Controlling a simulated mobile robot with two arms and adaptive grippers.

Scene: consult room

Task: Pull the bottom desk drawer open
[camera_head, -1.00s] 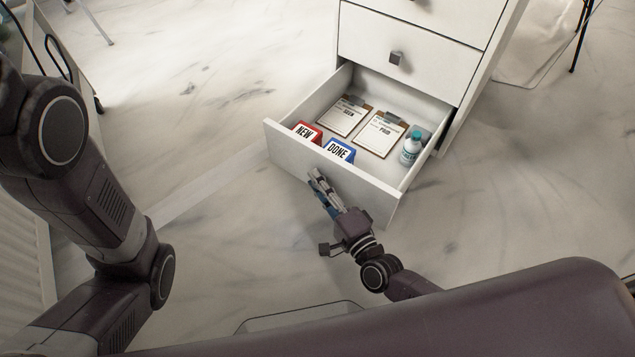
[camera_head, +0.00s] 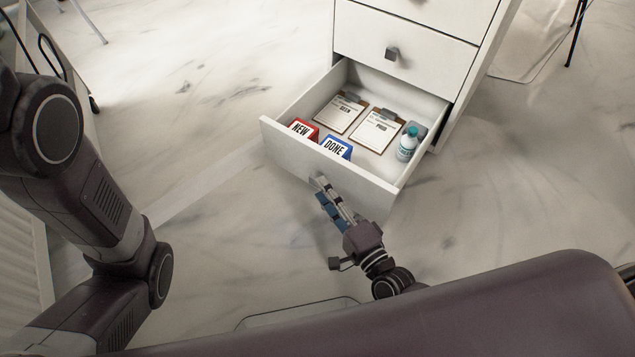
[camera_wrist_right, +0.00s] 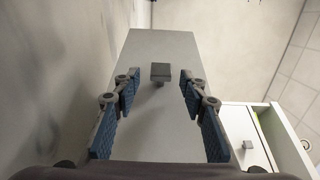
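The bottom desk drawer (camera_head: 375,182) stands well out from the white desk pedestal (camera_head: 425,20), its inside showing. In the right wrist view its pale front (camera_wrist_right: 160,45) carries a dark square knob (camera_wrist_right: 160,72). My right gripper (camera_head: 324,188) is just in front of the drawer front in the head view. It also shows in the right wrist view (camera_wrist_right: 159,85), with its blue-padded fingers spread on either side of the knob and clear gaps to it. Nothing is gripped. My left arm comes in at the left; its gripper is out of view.
The drawer holds a red NEW sign (camera_head: 301,130), a blue DONE sign (camera_head: 335,147), two clipboards (camera_head: 340,113) (camera_head: 376,131) and a bottle (camera_head: 408,144). A shut drawer (camera_head: 420,47) is above. Bare marble floor lies left and right of the drawer.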

